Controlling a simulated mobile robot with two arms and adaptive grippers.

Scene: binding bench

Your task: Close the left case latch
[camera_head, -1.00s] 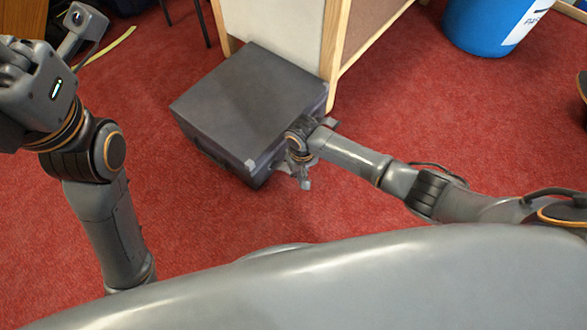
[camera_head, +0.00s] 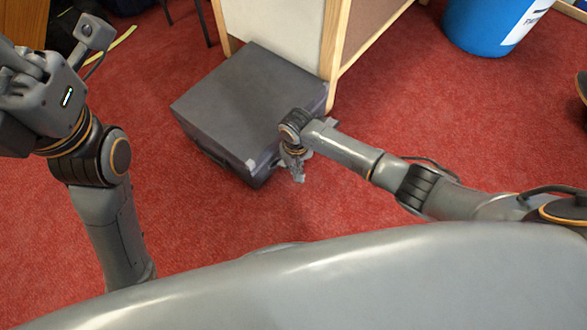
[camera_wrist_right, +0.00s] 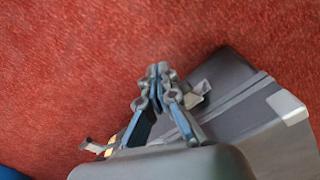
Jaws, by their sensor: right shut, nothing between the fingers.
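The dark grey case (camera_head: 235,105) lies closed on the red carpet. My right gripper (camera_head: 299,178) points down beside its lower right side. In the right wrist view the fingers (camera_wrist_right: 158,72) are shut and empty, tips over carpet. A pale latch (camera_wrist_right: 200,92) juts out from the case's side just right of the fingers; I cannot tell whether they touch. A second latch-like piece (camera_wrist_right: 95,147) sticks out at lower left, partly hidden by my gripper body. In the head view my right wrist hides most of the latch side. My left gripper (camera_head: 25,75) is raised at the far left, its fingers unclear.
A wooden-framed panel unit (camera_head: 335,45) stands against the case's back right. A blue bin (camera_head: 485,25) is at the upper right. A metal corner piece (camera_wrist_right: 287,107) sits on the case edge. The carpet (camera_head: 200,220) in front is clear.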

